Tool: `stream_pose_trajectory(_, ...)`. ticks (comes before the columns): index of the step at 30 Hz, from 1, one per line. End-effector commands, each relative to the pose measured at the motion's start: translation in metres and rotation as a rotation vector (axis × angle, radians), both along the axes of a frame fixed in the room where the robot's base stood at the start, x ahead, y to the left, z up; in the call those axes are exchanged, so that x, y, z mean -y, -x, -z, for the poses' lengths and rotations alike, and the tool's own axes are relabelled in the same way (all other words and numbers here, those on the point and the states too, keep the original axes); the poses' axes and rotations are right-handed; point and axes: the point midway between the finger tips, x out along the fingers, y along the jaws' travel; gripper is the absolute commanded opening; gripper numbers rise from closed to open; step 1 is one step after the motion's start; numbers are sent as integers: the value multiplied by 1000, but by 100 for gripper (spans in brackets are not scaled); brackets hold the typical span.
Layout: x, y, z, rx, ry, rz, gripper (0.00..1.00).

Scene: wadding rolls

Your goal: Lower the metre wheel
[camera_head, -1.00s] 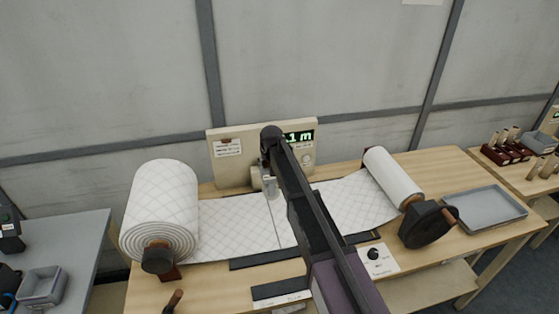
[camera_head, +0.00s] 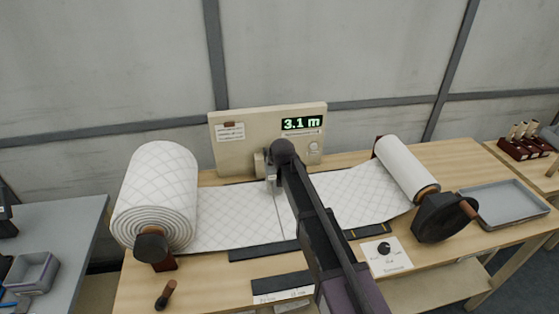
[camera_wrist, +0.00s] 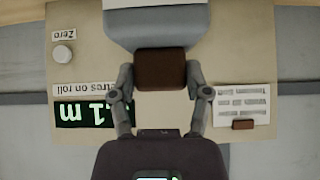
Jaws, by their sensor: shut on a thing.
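My gripper (camera_head: 271,183) is at the front of the beige metre panel (camera_head: 235,155), above the quilted white wadding sheet (camera_head: 235,215). In the wrist view my gripper (camera_wrist: 160,75) has its two fingers closed on the sides of a brown handle (camera_wrist: 160,70). A grey part (camera_wrist: 155,28) lies right beyond the handle. I take the handle and grey part to be the metre wheel's. Whether the wheel touches the sheet is hidden by my arm. The panel's green display (camera_head: 302,123) reads 3.1 m.
A thick wadding roll (camera_head: 155,195) stands at the left, a thinner roll (camera_head: 405,165) at the right beside a dark crank (camera_head: 445,215). A grey tray (camera_head: 505,203) lies far right. A dial card (camera_head: 386,257) and a wooden-handled tool (camera_head: 166,294) are at the front.

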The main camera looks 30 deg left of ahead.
Motion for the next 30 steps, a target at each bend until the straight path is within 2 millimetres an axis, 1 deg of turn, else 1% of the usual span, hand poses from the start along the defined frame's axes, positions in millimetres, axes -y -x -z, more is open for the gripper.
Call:
stream_pose_trajectory(1,5,-3,4,6,12,5,2)
stream_pose_trajectory(10,0,5,8,3,15,-5,2)
stream_pose_trajectory(22,-2,8,9,0,17,-8,2)
stream_pose_trajectory(23,-2,8,9,0,17,-8,69)
stream_pose_trajectory(24,-2,8,9,0,17,-8,81)
stream_pose_trajectory(26,-2,9,9,1,15,-9,97)
stream_pose_trajectory(30,-4,9,8,1,13,-9,97)
